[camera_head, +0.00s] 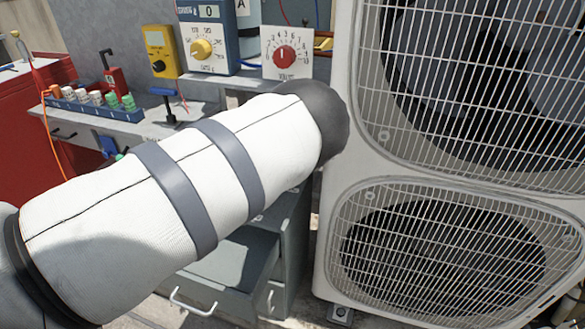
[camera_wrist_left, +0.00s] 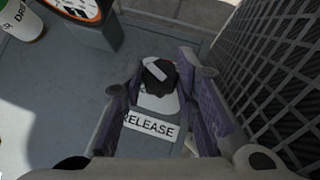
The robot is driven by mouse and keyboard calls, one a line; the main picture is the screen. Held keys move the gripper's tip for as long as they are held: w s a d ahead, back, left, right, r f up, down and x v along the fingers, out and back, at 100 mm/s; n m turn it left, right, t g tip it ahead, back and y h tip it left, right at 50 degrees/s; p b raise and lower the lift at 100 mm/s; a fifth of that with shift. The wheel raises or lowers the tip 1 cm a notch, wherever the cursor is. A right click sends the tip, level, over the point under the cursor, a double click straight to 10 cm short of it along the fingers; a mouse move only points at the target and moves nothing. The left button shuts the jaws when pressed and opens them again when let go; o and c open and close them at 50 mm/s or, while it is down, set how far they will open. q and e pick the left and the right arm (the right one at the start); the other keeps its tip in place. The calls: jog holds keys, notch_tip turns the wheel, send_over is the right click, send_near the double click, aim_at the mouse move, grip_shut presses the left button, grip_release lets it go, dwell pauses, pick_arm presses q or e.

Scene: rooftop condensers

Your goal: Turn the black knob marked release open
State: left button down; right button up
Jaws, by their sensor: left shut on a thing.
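The black knob (camera_wrist_left: 157,77) with a pale pointer bar shows in the left wrist view, on a white plate on a grey surface. The label (camera_wrist_left: 152,126) next to it reads "RELEASE", its first letter partly covered by a finger. My left gripper (camera_wrist_left: 163,73) has one finger on each side of the knob and is shut on it. The pointer bar lies slantwise in the picture. In the head view my left arm crosses the middle; its gripper and the black knob are hidden. My right gripper is in neither view.
The white condenser unit (camera_head: 347,180) stands close on the right; its dark grille (camera_wrist_left: 275,75) is beside the gripper. Behind are a red-knob panel (camera_head: 287,55), a yellow meter (camera_head: 160,50) and a blue rack (camera_head: 95,105) on a grey bench. A round dial (camera_wrist_left: 77,10) is near the knob.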

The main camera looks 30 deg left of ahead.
pick_arm(q)
jog(key=shift+d+f+n+g+y+b, duration=0.15)
jog(key=shift+n+g+y+b, duration=0.3)
jog(key=shift+n, duration=0.45)
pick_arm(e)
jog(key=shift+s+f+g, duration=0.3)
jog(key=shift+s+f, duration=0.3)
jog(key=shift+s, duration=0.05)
pick_arm(q)
jog(key=shift+y, duration=0.25)
jog(key=c, duration=1.3)
grip_release()
